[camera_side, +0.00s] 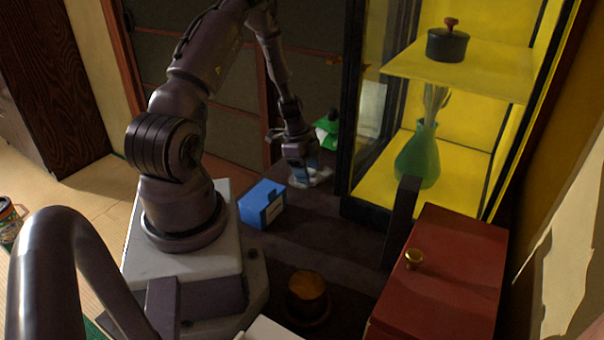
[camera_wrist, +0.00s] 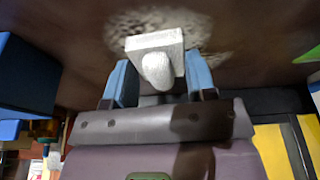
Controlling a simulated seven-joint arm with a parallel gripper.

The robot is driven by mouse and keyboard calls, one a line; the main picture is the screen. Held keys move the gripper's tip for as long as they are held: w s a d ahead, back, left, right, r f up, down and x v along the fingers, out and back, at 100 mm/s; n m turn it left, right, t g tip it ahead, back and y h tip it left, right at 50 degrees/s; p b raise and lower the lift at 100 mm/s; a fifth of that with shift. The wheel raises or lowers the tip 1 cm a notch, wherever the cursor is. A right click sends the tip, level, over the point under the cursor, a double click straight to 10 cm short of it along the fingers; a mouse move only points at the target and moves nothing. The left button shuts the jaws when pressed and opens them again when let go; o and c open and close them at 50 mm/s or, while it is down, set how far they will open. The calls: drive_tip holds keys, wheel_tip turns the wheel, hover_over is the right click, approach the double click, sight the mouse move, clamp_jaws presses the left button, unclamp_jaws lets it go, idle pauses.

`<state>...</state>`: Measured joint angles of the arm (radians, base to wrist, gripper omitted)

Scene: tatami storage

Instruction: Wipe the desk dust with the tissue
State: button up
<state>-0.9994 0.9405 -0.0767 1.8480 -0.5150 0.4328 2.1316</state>
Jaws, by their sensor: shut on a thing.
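My gripper (camera_side: 305,172) reaches down to the dark desk (camera_side: 330,215), between the blue box and the glass cabinet. In the wrist view my gripper (camera_wrist: 155,78) has its two blue fingers on either side of a white, block-like tissue (camera_wrist: 150,42) with a rounded lump on its near side. It is shut on the tissue. Pale, speckled dust (camera_wrist: 203,28) lies on the desk around and beyond the tissue. The tissue seems to be at or close to the desk top; exact contact is hidden. In the side view the fingers largely hide the tissue.
The blue box (camera_side: 263,204) stands left of my gripper. A green and white object (camera_side: 327,130) lies behind it. The cabinet (camera_side: 358,208), holding a green vase (camera_side: 417,155) and a lidded pot (camera_side: 447,45), bounds the right. A red box (camera_side: 440,275) and a round brown-orange object (camera_side: 308,292) are in front.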

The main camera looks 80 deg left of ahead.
sight(306, 191)
drive_tip(key=shift+w+a+f, duration=0.1)
drive_tip(key=shift+w+a, duration=2.7)
drive_tip(key=shift+w+d, duration=0.25)
drive_tip(key=shift+d, duration=0.55)
drive_tip(key=shift+s+d, duration=4)
drive_tip(key=shift+s, duration=0.05)
wheel_tip(306, 191, up, 8)
